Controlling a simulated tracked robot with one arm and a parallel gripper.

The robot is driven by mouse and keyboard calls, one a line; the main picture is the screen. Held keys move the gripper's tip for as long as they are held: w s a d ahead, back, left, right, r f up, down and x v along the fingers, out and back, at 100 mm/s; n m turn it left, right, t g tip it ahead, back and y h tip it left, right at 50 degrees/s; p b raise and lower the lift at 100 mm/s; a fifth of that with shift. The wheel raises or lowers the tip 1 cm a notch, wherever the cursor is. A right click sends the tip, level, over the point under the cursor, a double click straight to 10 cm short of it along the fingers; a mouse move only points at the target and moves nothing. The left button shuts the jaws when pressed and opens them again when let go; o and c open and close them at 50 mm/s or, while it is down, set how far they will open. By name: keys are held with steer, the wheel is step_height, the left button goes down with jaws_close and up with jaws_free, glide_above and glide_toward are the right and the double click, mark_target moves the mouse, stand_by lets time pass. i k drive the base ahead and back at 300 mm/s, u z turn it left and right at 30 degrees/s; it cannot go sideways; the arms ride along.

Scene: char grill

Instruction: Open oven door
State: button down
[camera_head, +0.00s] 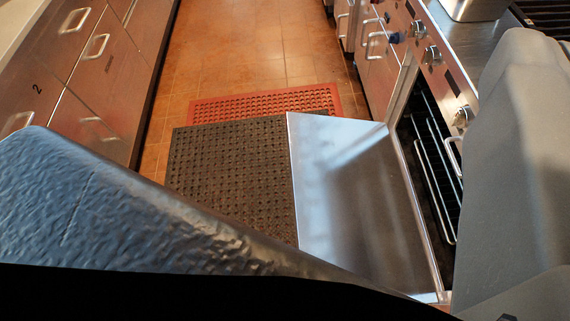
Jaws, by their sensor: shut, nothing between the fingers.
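The oven door (345,195) is a flat, shiny steel panel. It is swung down and open, reaching out to the left from the oven front over the floor mats. The oven (402,88) stands at the right, and its dark cavity with wire racks (436,185) shows beside the door. The door's lower right part is near large parts of my own body, which cover the bottom and right of the picture. I cannot make out my gripper or its fingertips, and no contact with the door shows.
Steel drawers with handles (92,52) line the left side. A black mat (230,165) and a red mat (265,102) lie on the tiled floor (245,45). Knobs (432,55) stick out above the oven. The aisle beyond the mats is clear.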

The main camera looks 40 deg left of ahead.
mark_target(353, 211)
steer(key=u, duration=0.65)
steer(key=i, duration=1)
steer(key=z, duration=0.05)
